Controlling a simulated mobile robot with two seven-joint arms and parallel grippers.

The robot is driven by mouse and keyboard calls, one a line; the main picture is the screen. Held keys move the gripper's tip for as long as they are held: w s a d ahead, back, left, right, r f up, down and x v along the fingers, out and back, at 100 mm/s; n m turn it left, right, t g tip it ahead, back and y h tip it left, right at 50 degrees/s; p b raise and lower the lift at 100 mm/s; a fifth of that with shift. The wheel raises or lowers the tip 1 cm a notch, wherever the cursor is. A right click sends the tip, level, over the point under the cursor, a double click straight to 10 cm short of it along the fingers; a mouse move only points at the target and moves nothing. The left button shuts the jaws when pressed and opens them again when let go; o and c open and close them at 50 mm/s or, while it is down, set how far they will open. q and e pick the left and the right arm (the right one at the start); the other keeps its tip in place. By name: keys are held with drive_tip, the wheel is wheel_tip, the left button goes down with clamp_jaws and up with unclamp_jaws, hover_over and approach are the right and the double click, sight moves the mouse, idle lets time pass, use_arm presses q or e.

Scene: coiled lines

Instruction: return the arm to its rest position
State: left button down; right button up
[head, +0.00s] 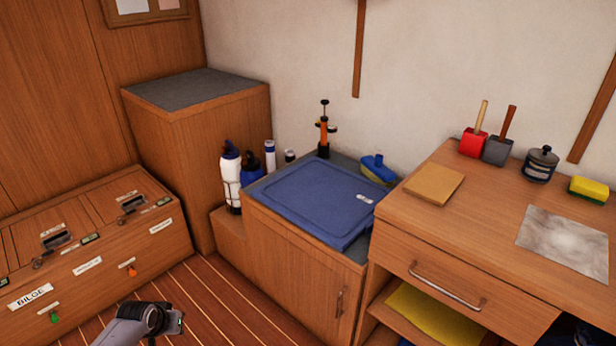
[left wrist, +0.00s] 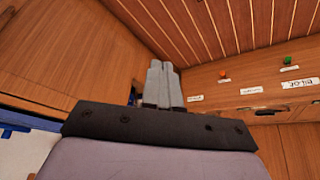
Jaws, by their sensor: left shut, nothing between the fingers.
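My left arm comes in at the bottom of the head view, and its gripper (head: 176,322) hangs over the striped wooden floor, in front of the bench with labelled lids. In the left wrist view the two grey fingers of the left gripper (left wrist: 164,84) are together with nothing between them. The gripper touches nothing that I can see. My right gripper is not in view.
The bench (head: 105,262) with latches and a BILGE label is at left. A low cabinet (head: 300,285) with a blue lid (head: 312,200) stands in the middle. A drawer desk (head: 495,240) is at right. The floor (head: 215,300) between shows clear.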

use_arm(q)
drive_tip(key=s+a+r+y, duration=0.1)
drive_tip(key=a+r+y, duration=0.15)
drive_tip(key=a, duration=0.75)
drive_tip(key=s+a+r+y, duration=0.1)
drive_tip(key=a+r, duration=0.2)
drive_tip(key=a, duration=0.8)
drive_tip(key=s+d+f+m+t+h, duration=0.1)
drive_tip(key=s+d+f+m, duration=0.1)
drive_tip(key=s+d, duration=0.4)
drive_tip(key=s+d+f+m+t+h, duration=0.1)
drive_tip(key=s+d+f+m+t, duration=0.15)
drive_tip(key=s+d, duration=0.3)
drive_tip(key=s+d+r+m+t+h, duration=0.1)
drive_tip(key=s+d+r+m+h, duration=0.1)
drive_tip(key=s+d+r, duration=0.3)
drive_tip(key=s+d+r+m+h, duration=0.2)
drive_tip(key=s+d, duration=0.4)
drive_tip(key=d, duration=0.2)
drive_tip(key=w+d+r+n+p, duration=0.1)
drive_tip(key=d+r+n+p, duration=0.1)
drive_tip(key=d+n, duration=0.3)
drive_tip(key=shift+d+t, duration=0.45)
drive_tip(key=shift+d, duration=1.65)
